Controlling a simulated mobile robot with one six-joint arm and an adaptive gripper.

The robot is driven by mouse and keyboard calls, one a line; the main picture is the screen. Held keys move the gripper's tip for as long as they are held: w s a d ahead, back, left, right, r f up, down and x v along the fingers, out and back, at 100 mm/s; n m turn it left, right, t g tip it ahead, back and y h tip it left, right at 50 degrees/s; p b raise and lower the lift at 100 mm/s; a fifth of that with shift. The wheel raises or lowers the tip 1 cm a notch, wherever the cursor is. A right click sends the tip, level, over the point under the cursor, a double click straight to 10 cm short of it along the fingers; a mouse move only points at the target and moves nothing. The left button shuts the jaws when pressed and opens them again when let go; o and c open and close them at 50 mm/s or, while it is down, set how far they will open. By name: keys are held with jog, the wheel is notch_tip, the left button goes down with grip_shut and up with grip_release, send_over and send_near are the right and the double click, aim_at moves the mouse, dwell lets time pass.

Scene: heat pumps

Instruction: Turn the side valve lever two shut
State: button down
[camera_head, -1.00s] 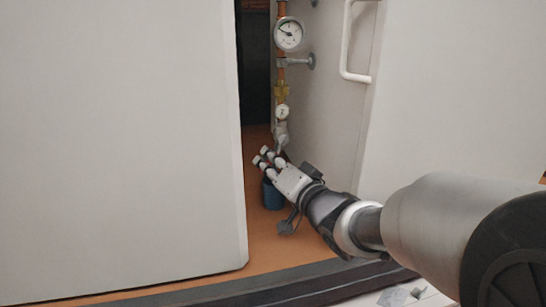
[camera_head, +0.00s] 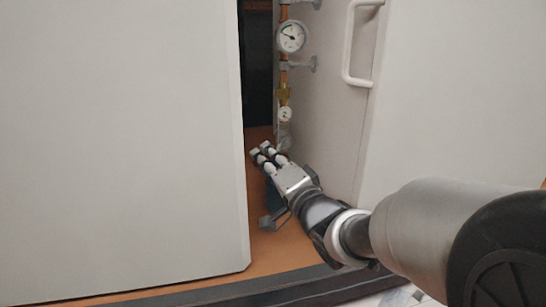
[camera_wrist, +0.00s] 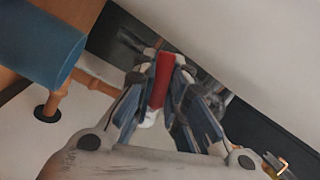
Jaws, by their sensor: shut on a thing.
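A red valve lever (camera_wrist: 162,82) shows in the wrist view, standing between the two fingers. My gripper (camera_wrist: 160,68) is shut on it, with a finger on each side. In the head view my gripper (camera_head: 266,153) reaches into the gap between two white panels, at the foot of the vertical pipe line. The lever is hidden behind the fingers there. The valve body and the lever's full angle are mostly hidden in both views.
A large white panel (camera_head: 120,140) stands close on the left. A white handle (camera_head: 350,45) juts from the right panel. A pressure gauge (camera_head: 291,37) sits on the pipe above. A blue cylinder (camera_wrist: 45,42) and copper pipe (camera_wrist: 60,95) are beside my gripper.

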jog(key=shift+a+r+m+t, duration=0.1)
jog(key=shift+r+m+t, duration=0.3)
jog(key=shift+m, duration=0.5)
jog(key=c, duration=1.6)
grip_release()
jog(key=v, duration=0.7)
jog(key=shift+s, duration=0.3)
jog(key=shift+c, duration=0.3)
